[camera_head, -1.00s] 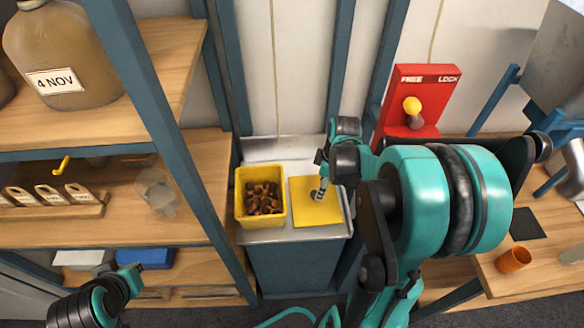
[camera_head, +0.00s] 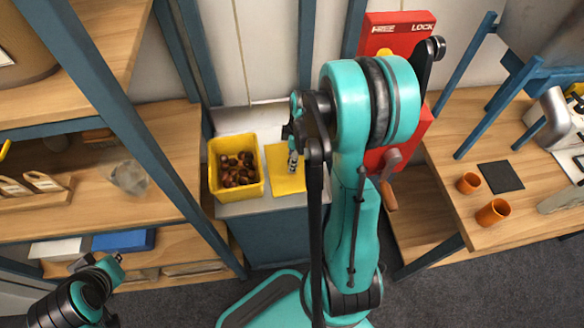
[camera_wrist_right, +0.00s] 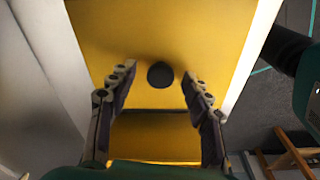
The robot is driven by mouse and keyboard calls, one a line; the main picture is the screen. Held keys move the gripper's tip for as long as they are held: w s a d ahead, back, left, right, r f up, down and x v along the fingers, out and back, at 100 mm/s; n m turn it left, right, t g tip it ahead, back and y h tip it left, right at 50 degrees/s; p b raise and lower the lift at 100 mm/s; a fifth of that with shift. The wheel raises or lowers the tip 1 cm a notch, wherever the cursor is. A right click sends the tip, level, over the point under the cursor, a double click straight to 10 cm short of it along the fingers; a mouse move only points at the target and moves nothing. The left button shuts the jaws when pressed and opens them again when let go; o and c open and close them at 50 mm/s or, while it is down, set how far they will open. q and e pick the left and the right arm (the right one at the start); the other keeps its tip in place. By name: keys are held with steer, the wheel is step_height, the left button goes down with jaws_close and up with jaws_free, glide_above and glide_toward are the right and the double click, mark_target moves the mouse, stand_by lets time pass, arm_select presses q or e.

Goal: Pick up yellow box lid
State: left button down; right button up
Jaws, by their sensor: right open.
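The yellow box lid (camera_head: 288,181) lies flat on the counter, just right of the yellow box (camera_head: 214,184) of chestnuts. My right gripper (camera_head: 293,168) is over the lid, pointing down, and partly hides it. In the right wrist view, the lid (camera_wrist_right: 205,30) fills the middle and has a dark round knob (camera_wrist_right: 160,75). The fingers of my right gripper (camera_wrist_right: 156,77) are apart on either side of the knob, with gaps to it. My left gripper (camera_head: 114,262) is at the lower left, away from the lid; its fingers are too small to read.
A shelf with a blue post (camera_head: 125,125) stands left of the counter. A red panel (camera_head: 400,140) is behind my right arm. A wooden table (camera_head: 490,150) at the right holds orange cups (camera_head: 493,212) and a dark mat (camera_head: 501,176).

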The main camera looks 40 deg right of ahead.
steer(key=shift+r, duration=0.1)
jaws_close()
arm_select(q)
steer(key=shift+r, duration=0.1)
